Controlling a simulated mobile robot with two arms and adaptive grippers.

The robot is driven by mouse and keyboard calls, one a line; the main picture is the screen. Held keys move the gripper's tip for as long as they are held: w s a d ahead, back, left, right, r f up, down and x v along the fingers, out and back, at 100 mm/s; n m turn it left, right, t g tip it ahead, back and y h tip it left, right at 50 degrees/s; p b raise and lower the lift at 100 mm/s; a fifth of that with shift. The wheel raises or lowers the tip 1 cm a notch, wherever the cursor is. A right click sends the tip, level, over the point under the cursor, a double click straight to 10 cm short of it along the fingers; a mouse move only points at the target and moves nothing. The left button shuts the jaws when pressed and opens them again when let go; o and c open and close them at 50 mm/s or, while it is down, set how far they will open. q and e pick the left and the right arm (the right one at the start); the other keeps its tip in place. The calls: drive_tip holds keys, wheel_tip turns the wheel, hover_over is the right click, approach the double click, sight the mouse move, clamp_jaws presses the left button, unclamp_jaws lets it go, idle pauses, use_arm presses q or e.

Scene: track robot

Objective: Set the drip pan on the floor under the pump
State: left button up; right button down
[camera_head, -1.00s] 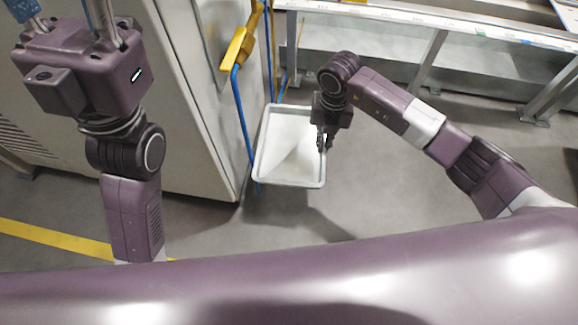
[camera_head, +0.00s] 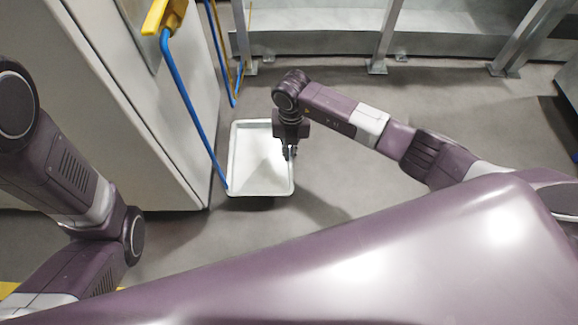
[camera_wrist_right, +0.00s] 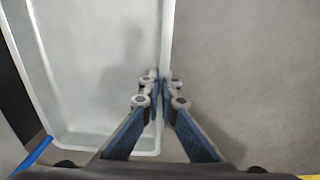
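The drip pan (camera_head: 252,150) is a shallow white rectangular tray with a raised rim, in the middle of the head view. My right gripper (camera_head: 290,153) is at the pan's right side. In the right wrist view the fingers (camera_wrist_right: 161,85) are close together with the pan's right wall (camera_wrist_right: 165,45) between them. The pan looks level and seems held above the floor; its exact height is hard to tell. My left arm shows at the left edge of the head view, but its gripper is out of frame. I cannot make out a pump.
A tall light-grey cabinet (camera_head: 110,100) stands left of the pan. A metal frame with legs (camera_head: 388,35) stands behind. Grey floor (camera_head: 340,190) is clear to the right.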

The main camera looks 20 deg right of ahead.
wheel_tip(320, 180, down, 5)
drive_tip(key=b, duration=0.3)
drive_tip(key=shift+f, duration=0.15)
drive_tip(key=shift+w, duration=0.1)
drive_tip(key=c, duration=2.6)
unclamp_jaws()
drive_tip(key=o, duration=0.4)
drive_tip(key=shift+o, duration=0.2)
